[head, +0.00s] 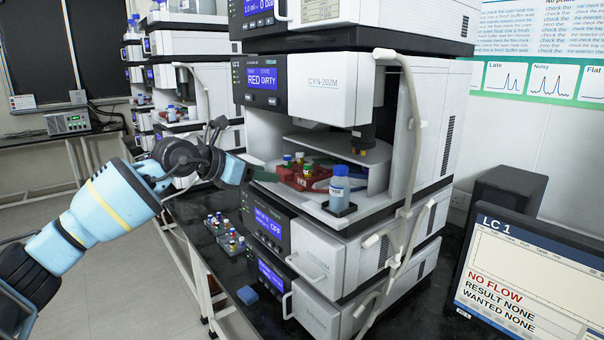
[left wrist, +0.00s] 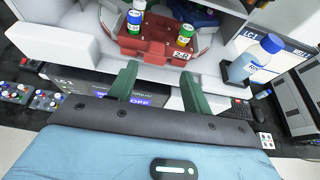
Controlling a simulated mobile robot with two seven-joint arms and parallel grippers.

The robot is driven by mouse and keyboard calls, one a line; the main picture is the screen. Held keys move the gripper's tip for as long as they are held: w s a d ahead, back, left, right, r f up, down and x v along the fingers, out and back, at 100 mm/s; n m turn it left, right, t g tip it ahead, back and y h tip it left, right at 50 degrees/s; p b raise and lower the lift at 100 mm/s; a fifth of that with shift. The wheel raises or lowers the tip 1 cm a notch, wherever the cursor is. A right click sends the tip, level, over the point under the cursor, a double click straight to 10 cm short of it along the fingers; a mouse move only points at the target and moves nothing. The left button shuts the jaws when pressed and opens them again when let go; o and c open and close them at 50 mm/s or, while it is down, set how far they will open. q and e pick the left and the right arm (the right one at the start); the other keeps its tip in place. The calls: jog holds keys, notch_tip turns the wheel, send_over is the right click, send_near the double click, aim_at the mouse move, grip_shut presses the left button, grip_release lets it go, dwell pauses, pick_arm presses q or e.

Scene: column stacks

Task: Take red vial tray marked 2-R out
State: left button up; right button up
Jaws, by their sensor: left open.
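The red vial tray (head: 290,180) sits in the open bay of the middle LC module, with several capped vials on it. In the left wrist view the red tray (left wrist: 130,42) shows a label that seems to read 2-R on its front right. My left gripper (head: 262,174) is at the left of the bay opening. In the left wrist view its green fingers (left wrist: 160,88) are open and empty, just short of the tray's front edge. My right gripper is not in view.
A blue-capped bottle (head: 339,188) stands in the bay just right of the tray; it also shows in the left wrist view (left wrist: 258,58). More vial racks (head: 229,236) lie on the black bench. Tubing (head: 408,150) runs down the module's front right. A monitor (head: 528,280) stands at right.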

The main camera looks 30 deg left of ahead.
aim_at(277, 193)
pick_arm(q)
jog(key=x, duration=0.5)
jog(key=shift+w+a+r+p, duration=0.1)
jog(key=shift+w+a+p, duration=0.15)
jog(key=shift+w+p, duration=0.1)
jog(key=shift+c, duration=0.4)
jog(key=c, duration=0.8)
jog(key=shift+c, duration=0.2)
